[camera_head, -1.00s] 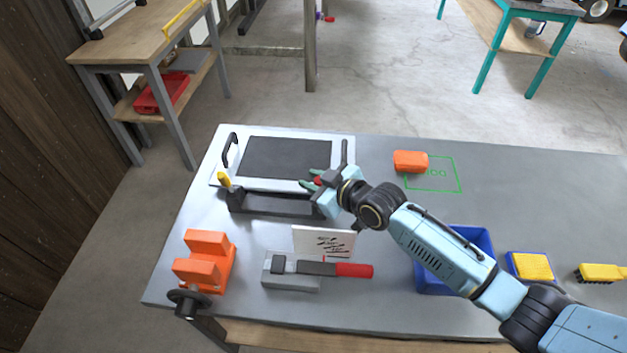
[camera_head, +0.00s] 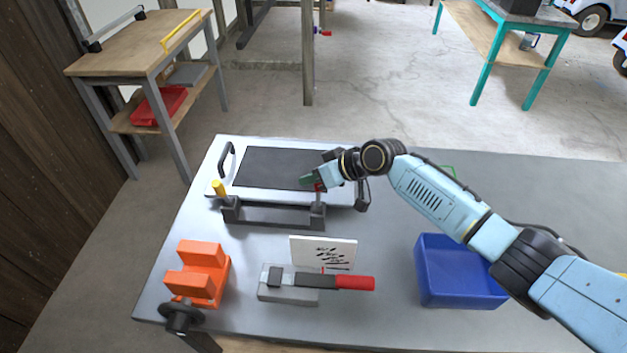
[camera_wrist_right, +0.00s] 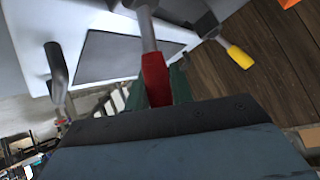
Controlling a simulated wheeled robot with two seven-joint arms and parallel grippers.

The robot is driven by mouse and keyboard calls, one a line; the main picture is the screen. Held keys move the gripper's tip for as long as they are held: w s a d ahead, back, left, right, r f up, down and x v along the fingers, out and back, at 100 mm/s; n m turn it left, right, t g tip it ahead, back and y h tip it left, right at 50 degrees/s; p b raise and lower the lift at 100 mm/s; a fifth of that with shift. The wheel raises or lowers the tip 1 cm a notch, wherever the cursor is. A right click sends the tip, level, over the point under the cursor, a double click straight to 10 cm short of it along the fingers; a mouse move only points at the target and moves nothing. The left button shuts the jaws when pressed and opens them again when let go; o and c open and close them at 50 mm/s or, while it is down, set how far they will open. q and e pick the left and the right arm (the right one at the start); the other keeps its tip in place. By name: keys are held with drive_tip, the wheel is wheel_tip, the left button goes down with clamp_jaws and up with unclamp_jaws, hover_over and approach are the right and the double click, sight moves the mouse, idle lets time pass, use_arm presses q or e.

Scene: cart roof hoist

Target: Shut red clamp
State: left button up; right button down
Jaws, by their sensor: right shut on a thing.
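The red clamp (camera_head: 319,195) stands at the right end of a dark bar (camera_head: 270,215) along the front edge of a white panel with a dark inset. Its red handle (camera_wrist_right: 154,78) and metal lever show large in the right wrist view. My right gripper (camera_head: 312,184) is shut on this red handle, with a green finger on each side of it in the wrist view (camera_wrist_right: 159,88). The handle looks roughly upright in the head view. The yellow clamp (camera_head: 218,188) is at the bar's left end and also shows in the wrist view (camera_wrist_right: 238,57). My left gripper is not in view.
The panel (camera_head: 214,187) has a black handle (camera_head: 227,160) at its left. In front are an orange V-shaped block (camera_head: 203,270), a white card (camera_head: 335,250), a red-handled tool (camera_head: 355,283) on a grey block and a blue bin (camera_head: 425,290). Bare tabletop lies between card and bin.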

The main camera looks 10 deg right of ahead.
idle(0.4)
drive_tip(key=c, duration=1.2)
unclamp_jaws()
drive_tip(key=p+v, duration=0.1)
drive_tip(key=v, duration=1.2)
drive_tip(key=shift+d+p, duration=0.15)
drive_tip(key=shift+p, duration=0.2)
drive_tip(key=shift+r, duration=0.1)
drive_tip(key=shift+c, duration=0.4)
